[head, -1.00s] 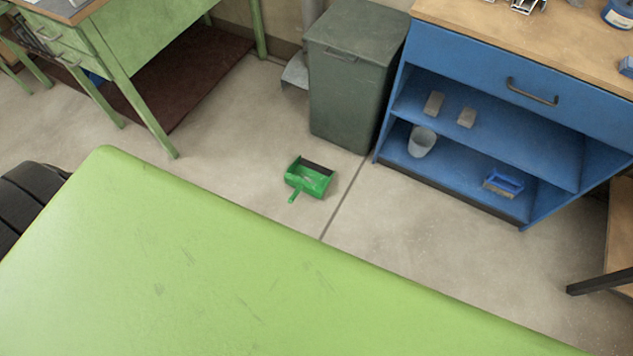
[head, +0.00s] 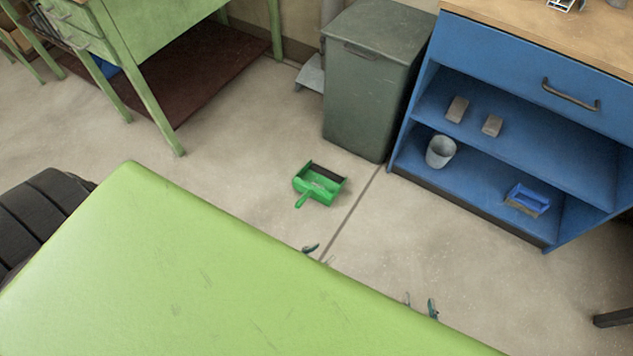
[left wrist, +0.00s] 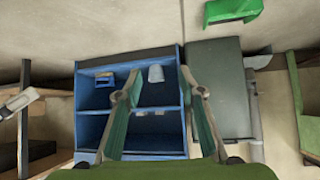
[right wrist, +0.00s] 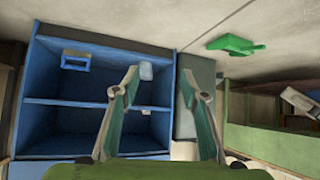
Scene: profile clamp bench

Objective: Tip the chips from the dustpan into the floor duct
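The green dustpan (head: 316,188) lies on the floor with its handle toward me and a dark strip along its far edge. It also shows in the left wrist view (left wrist: 232,10) and right wrist view (right wrist: 235,45). Chips inside are too small to tell. A grey metal piece (head: 310,76), apparently the floor duct, is by the wall left of the bin. My left gripper (head: 319,256) is open and empty, nearer to me than the dustpan. My right gripper (head: 420,304) is open and empty, further right. Only their fingertips show in the head view.
A grey-green bin (head: 367,100) stands behind the dustpan. A green bench (head: 150,50) is at back left. The floor around the dustpan is clear.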

